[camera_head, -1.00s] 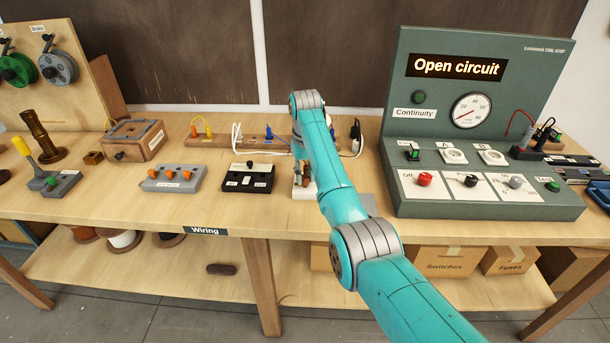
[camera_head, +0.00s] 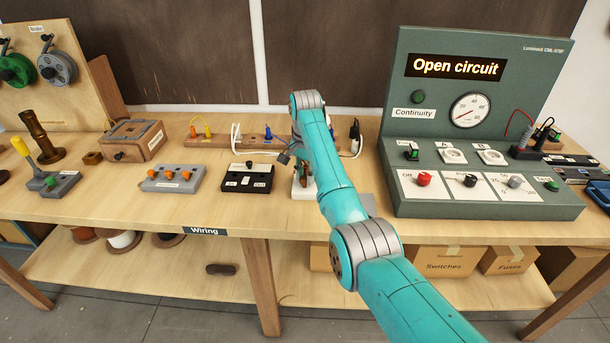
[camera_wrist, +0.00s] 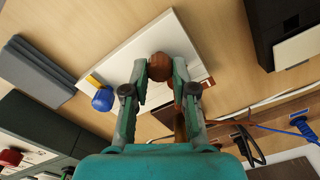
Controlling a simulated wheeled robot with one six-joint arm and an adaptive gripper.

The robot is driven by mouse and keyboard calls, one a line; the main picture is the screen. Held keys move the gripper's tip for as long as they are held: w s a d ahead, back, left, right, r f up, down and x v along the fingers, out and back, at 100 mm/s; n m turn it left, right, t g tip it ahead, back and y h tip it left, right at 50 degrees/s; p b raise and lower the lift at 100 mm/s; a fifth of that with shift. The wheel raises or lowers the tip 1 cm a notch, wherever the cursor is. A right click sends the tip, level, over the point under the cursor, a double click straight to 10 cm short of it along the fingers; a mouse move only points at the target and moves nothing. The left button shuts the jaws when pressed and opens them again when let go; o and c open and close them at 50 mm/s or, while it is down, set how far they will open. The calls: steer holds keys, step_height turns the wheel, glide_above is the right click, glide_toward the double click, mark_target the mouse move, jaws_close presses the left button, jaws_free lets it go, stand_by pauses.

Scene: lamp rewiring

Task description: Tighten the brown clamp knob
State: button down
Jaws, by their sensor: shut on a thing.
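The brown clamp knob (camera_wrist: 159,66) is round and sits over a white base plate (camera_wrist: 140,50) in the wrist view. My gripper (camera_wrist: 160,75) is shut on the knob, with one finger on each side of it. A blue knob (camera_wrist: 103,99) on the same plate is left of my fingers, apart from them. A brown piece (camera_wrist: 181,126) shows below the knob, partly hidden by my right finger. In the head view the white base (camera_head: 303,193) shows behind my arm, which hides most of my gripper and the knob.
A black switch box (camera_head: 247,178) and a grey block with orange knobs (camera_head: 173,179) stand to the left. The green tester panel (camera_head: 480,205) reads "Open circuit" on the right. A wooden strip with cords (camera_head: 215,142) lies behind.

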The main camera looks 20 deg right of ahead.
mark_target(305, 178)
steer(key=m, duration=0.6)
steer(key=shift+m, duration=0.3)
stand_by(0.4)
steer(key=c, duration=1.2)
jaws_free()
steer(key=shift+r, duration=0.1)
steer(key=shift+r, duration=3.7)
